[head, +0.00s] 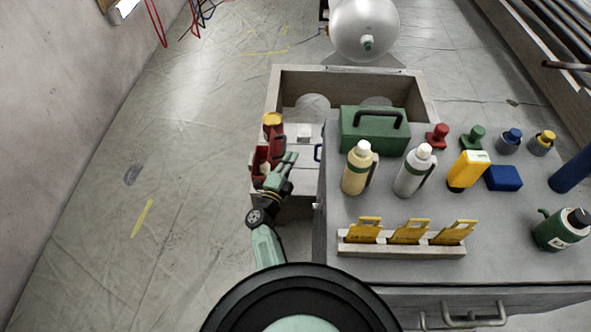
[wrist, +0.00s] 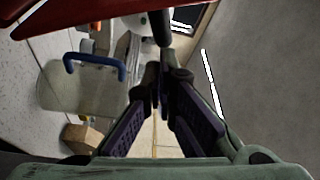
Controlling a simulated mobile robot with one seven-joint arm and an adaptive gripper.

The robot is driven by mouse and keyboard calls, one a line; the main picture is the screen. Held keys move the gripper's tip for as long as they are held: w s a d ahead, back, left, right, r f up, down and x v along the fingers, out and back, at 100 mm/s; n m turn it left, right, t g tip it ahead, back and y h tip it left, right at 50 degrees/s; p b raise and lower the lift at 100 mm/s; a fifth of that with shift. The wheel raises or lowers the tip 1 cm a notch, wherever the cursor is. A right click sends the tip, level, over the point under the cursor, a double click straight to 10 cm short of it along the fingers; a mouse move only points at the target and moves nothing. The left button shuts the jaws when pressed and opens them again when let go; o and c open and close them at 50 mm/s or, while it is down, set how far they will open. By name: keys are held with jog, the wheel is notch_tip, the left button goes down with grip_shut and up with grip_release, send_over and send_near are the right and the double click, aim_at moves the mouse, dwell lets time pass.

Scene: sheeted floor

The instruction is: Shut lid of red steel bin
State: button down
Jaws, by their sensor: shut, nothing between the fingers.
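The red steel bin (head: 261,158) is at the left of the grey bench, partly hidden by my arm. A red panel (head: 278,140), perhaps its raised lid, stands up beside my gripper; I cannot tell how far it is open. My gripper (head: 287,160) is shut and empty, close to the red parts; contact cannot be made out. In the wrist view, my gripper's fingers (wrist: 160,80) are together with nothing between them. A red surface (wrist: 70,14) crosses the upper left of that view, beyond the fingers.
The grey bench (head: 300,240) stands to the right, bearing a green toolbox (head: 375,131), bottles and yellow tags. A large open box (head: 428,95) stands behind. A blue handle (wrist: 95,62) shows in the wrist view. Sheeted floor at the left is mostly clear.

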aim_at(271, 161)
jog(key=a+n+t+b, duration=0.1)
jog(key=a+n, duration=0.1)
jog(key=a+n+y+b, duration=0.1)
jog(key=a+n, duration=0.1)
jog(key=n, duration=0.1)
jog(key=a+n+t+b, duration=0.1)
jog(key=a+n+b, duration=0.1)
jog(key=n, duration=0.1)
jog(key=shift+a+f+t+y, duration=0.2)
jog(key=shift+t+y, duration=0.1)
jog(key=shift+y, duration=0.1)
jog(key=shift+a+f+n+t+y+b, duration=0.2)
jog(key=shift+a+f+n+y+b, duration=0.35)
jog(key=shift+n, duration=1.2)
jog(key=shift+a+f+n+t+y+b, duration=0.3)
jog(key=shift+a+n+y, duration=0.5)
jog(key=shift+n, duration=0.9)
jog(key=shift+a+f+n+t+y+b, duration=0.2)
jog(key=shift+a+n+y+b, duration=0.45)
jog(key=shift+n, duration=1.1)
jog(key=shift+a+f, duration=0.1)
notch_tip(271, 161, up, 10)
jog(key=shift+r, duration=0.2)
